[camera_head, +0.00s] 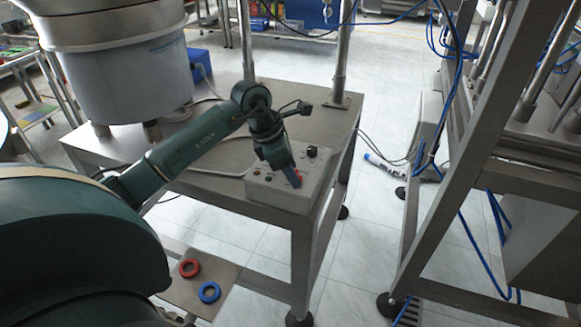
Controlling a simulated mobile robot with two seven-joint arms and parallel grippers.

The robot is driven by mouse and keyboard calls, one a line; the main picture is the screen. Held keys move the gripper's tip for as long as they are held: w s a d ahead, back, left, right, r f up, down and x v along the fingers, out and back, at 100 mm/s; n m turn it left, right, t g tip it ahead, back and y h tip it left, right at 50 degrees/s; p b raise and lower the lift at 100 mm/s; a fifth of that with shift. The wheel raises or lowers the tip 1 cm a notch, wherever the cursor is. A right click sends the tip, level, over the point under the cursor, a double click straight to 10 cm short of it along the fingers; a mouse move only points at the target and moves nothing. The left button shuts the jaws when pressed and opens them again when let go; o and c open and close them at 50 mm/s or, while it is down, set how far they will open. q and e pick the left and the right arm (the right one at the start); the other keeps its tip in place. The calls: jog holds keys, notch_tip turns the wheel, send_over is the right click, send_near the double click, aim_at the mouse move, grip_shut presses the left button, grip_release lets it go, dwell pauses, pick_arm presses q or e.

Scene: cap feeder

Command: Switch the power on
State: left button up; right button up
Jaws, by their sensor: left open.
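A pale control box (283,196) with small knobs and buttons sits near the front right corner of the metal table (232,159). My left arm reaches in from the left, and my left gripper (293,177) points down at the top of the box. The gripper is open. A red part shows right at the fingertips; I cannot tell whether it is the power switch or whether the fingers touch it. A black knob (312,151) stands on the box just right of the gripper. The gripper hides part of the panel. My right gripper is not in view.
A large round feeder bowl (125,75) stands on the table's left side. A metal post (342,55) rises at the back right. A red ring (189,268) and a blue ring (209,292) lie on a lower plate. A metal frame (455,165) stands at the right.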

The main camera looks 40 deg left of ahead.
pick_arm(q)
jog(key=shift+c, duration=0.3)
jog(key=c, duration=0.9)
jog(key=shift+c, duration=0.2)
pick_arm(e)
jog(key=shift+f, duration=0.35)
